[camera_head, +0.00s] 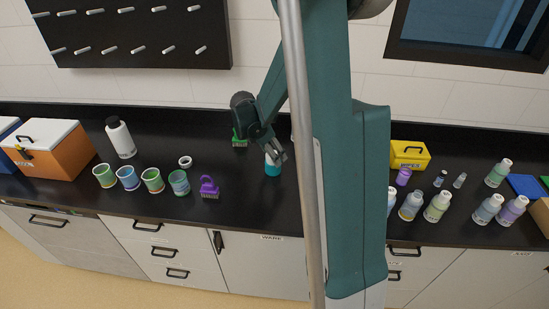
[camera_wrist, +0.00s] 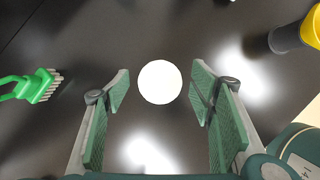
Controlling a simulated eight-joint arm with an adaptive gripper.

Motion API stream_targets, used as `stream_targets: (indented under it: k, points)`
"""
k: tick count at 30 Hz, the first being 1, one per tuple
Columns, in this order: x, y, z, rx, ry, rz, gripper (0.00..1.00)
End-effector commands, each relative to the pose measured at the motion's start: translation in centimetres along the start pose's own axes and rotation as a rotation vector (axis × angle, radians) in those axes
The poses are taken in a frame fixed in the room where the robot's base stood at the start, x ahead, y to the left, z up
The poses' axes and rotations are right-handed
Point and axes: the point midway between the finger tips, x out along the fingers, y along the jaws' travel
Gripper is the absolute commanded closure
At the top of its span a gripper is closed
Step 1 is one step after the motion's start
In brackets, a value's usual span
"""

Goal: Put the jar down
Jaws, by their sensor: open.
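The jar (camera_head: 272,169) is small and teal with a pale top. It appears to stand upright on the black counter, right below my gripper (camera_head: 275,152). In the wrist view its round white lid (camera_wrist: 160,82) shows from above, and the lid hides the jar's body. My gripper is open, with one green-padded finger on each side of the lid. Gaps show between the lid and both fingers, so neither touches it in that view.
A green brush (camera_head: 239,138) lies behind the jar and a purple brush (camera_head: 209,188) stands to its left. Several striped cups (camera_head: 153,180), a white bottle (camera_head: 121,140) and an orange box (camera_head: 52,155) are further left. Bottles (camera_head: 437,207) and a yellow box (camera_head: 410,155) are right of my arm.

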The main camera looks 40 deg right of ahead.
Motion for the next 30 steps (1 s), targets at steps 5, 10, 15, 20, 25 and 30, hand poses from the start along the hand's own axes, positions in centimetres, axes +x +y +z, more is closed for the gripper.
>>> stream_targets:
  k: [5,10,15,20,25,30]
  points:
    - [-2.3,0.0,0.0,-0.002,0.0,0.001,0.45]
    - [-4.0,0.0,0.0,-0.001,0.0,0.001,0.45]
    - [-4.8,0.0,0.0,0.0,0.0,0.0,0.45]
    - [-5.0,0.0,0.0,0.0,0.0,0.0,0.45]
    - [-5.0,0.0,0.0,0.0,0.0,0.0,0.45]
    - [-5.0,0.0,0.0,0.0,0.0,0.0,0.45]
